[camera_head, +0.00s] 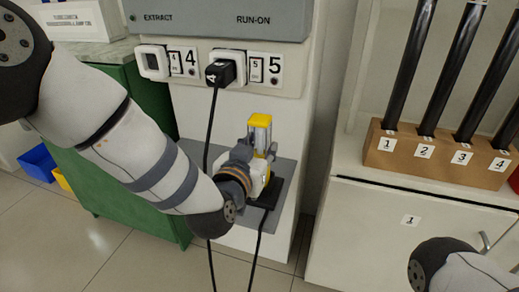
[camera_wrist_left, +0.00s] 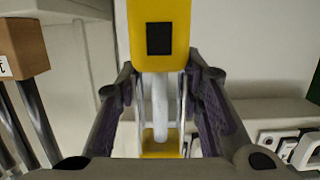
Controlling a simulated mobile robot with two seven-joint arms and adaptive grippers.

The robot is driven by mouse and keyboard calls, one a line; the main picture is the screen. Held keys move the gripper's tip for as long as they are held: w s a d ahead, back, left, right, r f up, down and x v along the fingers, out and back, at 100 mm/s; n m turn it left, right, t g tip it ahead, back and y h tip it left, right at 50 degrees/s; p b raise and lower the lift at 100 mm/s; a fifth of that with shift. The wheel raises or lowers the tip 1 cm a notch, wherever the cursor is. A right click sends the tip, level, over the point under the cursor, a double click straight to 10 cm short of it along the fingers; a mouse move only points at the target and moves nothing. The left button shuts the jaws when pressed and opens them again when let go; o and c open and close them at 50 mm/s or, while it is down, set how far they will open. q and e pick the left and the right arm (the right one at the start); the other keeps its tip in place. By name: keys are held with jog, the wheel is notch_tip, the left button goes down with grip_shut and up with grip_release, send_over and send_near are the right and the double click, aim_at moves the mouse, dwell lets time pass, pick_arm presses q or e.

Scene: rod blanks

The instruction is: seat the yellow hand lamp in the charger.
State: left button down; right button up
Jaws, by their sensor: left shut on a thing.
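The yellow hand lamp (camera_head: 259,120) stands roughly upright at the grey shelf, its yellow top and pale body showing above my left gripper (camera_head: 262,153). The left gripper is shut on it. In the left wrist view the lamp's yellow part (camera_wrist_left: 160,15) with a black square and its pale middle lie between the fingers (camera_wrist_left: 160,92). The black charger (camera_head: 271,194), with a cable, lies on the shelf just below the lamp. The lamp's lower end is partly hidden by my gripper, so I cannot tell whether it touches the charger. My right gripper is out of view.
The grey shelf (camera_head: 285,170) juts from a white post. Above it are sockets (camera_head: 262,68) and a black plug (camera_head: 220,72) with a hanging cable. A green cabinet (camera_head: 125,200) stands left. A wooden rack (camera_head: 440,155) of black rods stands right on a white cabinet.

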pick_arm(q)
jog(key=c, duration=1.1)
grip_release()
jog(key=shift+f, duration=0.1)
